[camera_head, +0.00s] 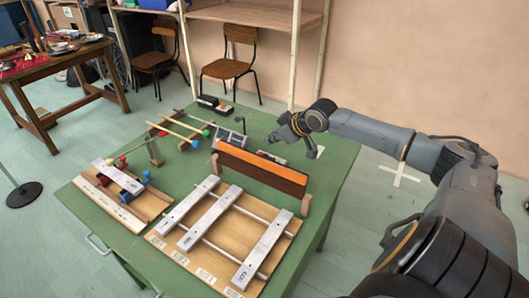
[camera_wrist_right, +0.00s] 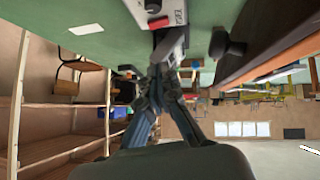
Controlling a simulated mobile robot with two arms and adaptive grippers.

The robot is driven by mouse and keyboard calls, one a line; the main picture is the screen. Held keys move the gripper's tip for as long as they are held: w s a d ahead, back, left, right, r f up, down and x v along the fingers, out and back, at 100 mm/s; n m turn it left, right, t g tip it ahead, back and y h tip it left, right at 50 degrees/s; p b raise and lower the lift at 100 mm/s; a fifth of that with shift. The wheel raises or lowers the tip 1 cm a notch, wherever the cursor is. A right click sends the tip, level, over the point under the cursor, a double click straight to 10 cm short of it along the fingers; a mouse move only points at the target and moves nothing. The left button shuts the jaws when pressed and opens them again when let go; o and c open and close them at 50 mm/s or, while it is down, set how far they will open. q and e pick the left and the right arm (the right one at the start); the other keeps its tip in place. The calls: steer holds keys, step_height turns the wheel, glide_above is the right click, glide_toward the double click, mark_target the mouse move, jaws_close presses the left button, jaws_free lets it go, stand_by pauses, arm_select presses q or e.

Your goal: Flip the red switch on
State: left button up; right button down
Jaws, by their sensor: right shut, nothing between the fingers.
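The red switch (camera_wrist_right: 158,22) is a small red rocker on a light grey box (camera_wrist_right: 172,7) with a dark knob and a printed label, at the top of the right wrist view. In the head view the box (camera_head: 270,156) is small and partly hidden behind an orange-topped board. My right gripper (camera_head: 279,134) is shut and empty above the far right part of the green table, close to the box. In the wrist view its closed fingertips (camera_wrist_right: 163,73) point towards the switch side of the box. I cannot tell whether they touch. My left gripper is out of view.
The orange-topped board (camera_head: 262,170) stands upright in front of the box. Chairs and shelves stand behind.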

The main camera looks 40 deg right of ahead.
mark_target(261, 153)
steer(key=x, duration=0.4)
steer(key=shift+w+a+f, duration=0.1)
steer(key=shift+w+f, duration=0.1)
steer(key=shift+w, duration=0.05)
steer(key=f, duration=0.3)
steer(key=shift+w+d+f, duration=0.25)
steer(key=shift+d, duration=0.05)
steer(key=shift+d+f, duration=0.1)
steer(key=shift+f, duration=0.35)
steer(key=shift+d+f+m+y+b, duration=0.3)
steer(key=shift+f+y+b, duration=0.15)
steer(key=shift+b, duration=0.2)
steer(key=shift+f+y+b, duration=0.1)
steer(key=shift+y+b, duration=0.15)
steer(key=shift+b, duration=0.15)
steer(key=shift+g, duration=0.3)
